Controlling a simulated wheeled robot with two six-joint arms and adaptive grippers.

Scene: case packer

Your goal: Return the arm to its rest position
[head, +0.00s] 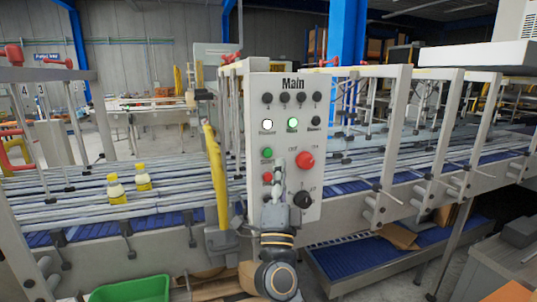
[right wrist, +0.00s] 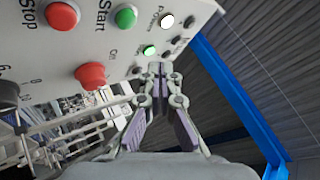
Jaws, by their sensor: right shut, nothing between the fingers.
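My right arm (head: 277,245) rises from the bottom of the head view in front of the grey control panel (head: 285,90) marked "Main". My right gripper (head: 279,165) points up, shut and empty, and hides part of the panel's lower buttons. In the right wrist view the fingertips (right wrist: 157,68) meet close to the panel's edge (right wrist: 125,70), below a lit green light (right wrist: 150,50). I cannot tell whether they touch the panel. My left arm and gripper are not in view.
A yellow post (head: 216,180) stands left of the panel. A green bin (head: 130,290) is below.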

